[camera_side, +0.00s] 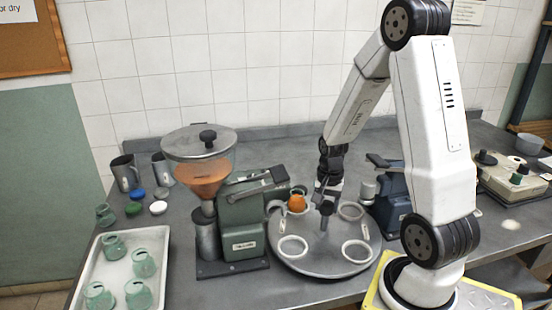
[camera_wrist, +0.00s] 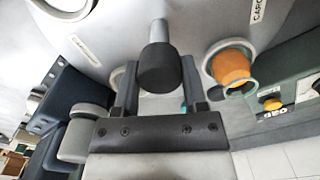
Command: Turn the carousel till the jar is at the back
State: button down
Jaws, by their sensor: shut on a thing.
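The carousel (camera_side: 322,266) is a round grey disc on the bench, with several pale ring holders around its rim; its surface also shows in the wrist view (camera_wrist: 205,18). The jar (camera_side: 297,202), holding something orange, sits in a ring at the disc's back-left edge. In the wrist view the jar (camera_wrist: 232,66) is to the right of my gripper. A post topped by a black knob (camera_wrist: 158,67) stands up from the disc. My gripper (camera_side: 327,198) points down over the disc and is shut on this knob, with one finger on each side of it.
A green machine with an orange-filled hopper (camera_side: 203,178) stands close to the carousel's left. A dark blue machine (camera_side: 390,200) is close on its right. A white tray (camera_side: 80,290) of green jars lies at far left. Mugs (camera_side: 126,172) and coloured lids stand behind the tray.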

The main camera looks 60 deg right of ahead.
jog(key=shift+m, duration=2.4)
jog(key=shift+c, duration=0.7)
grip_release()
jog(key=shift+r, duration=0.1)
jog(key=shift+r, duration=3.85)
